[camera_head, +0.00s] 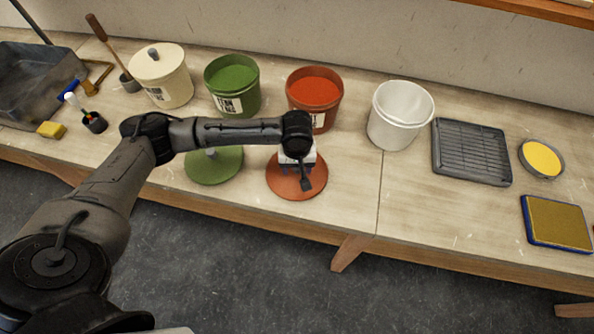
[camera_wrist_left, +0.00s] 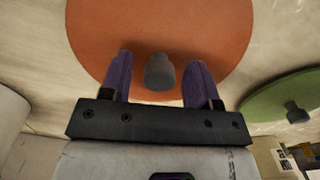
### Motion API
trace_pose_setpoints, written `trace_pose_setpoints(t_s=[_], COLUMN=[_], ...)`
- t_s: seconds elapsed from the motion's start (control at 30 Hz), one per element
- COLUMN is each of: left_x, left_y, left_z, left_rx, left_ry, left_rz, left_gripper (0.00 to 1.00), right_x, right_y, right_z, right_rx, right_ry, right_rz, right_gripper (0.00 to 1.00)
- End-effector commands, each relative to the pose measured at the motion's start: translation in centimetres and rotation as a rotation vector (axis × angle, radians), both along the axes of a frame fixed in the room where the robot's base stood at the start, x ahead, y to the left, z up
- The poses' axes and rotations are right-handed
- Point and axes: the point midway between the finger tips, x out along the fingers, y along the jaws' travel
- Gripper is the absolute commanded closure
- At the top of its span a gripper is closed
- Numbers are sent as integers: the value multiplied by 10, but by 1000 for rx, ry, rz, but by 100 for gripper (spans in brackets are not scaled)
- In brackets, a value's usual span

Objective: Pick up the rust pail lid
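The rust pail lid (camera_head: 283,187) lies flat on the bench in front of the rust pail (camera_head: 315,95). In the left wrist view the lid (camera_wrist_left: 160,30) is a large orange-brown disc with a grey knob (camera_wrist_left: 160,73). My left gripper (camera_head: 297,172) is above the lid, pointing down, and hides the knob in the head view. In the left wrist view its two purple fingers (camera_wrist_left: 160,76) stand apart on either side of the knob, with gaps visible on both sides. My right gripper is not in view.
The green lid (camera_head: 214,167) lies just left of the rust lid. A green pail (camera_head: 232,86), a cream lidded pail (camera_head: 161,76) and a white bucket (camera_head: 399,115) stand along the back. A grey grid tray (camera_head: 470,152) is to the right. Bench between rust lid and tray is clear.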

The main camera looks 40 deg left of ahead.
Motion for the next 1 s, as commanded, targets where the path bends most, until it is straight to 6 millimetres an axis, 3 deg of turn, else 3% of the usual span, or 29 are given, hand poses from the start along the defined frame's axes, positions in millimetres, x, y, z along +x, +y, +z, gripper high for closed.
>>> trace_pose_setpoints(t_s=[0.07, 0.5, 0.8, 1.0], left_x=[0, 0, 0, 1], left_y=[0, 0, 0, 0], left_z=[0, 0, 3, 19], left_rx=[0, 0, 0, -1], left_ry=[0, 0, -1, -2], left_rz=[0, 0, 0, -1], left_gripper=[52, 94, 94, 94], right_x=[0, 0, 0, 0], right_y=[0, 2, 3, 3], right_z=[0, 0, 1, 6], right_rx=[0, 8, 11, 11], right_ry=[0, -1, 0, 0], right_rz=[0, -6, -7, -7], right_gripper=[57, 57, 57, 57])
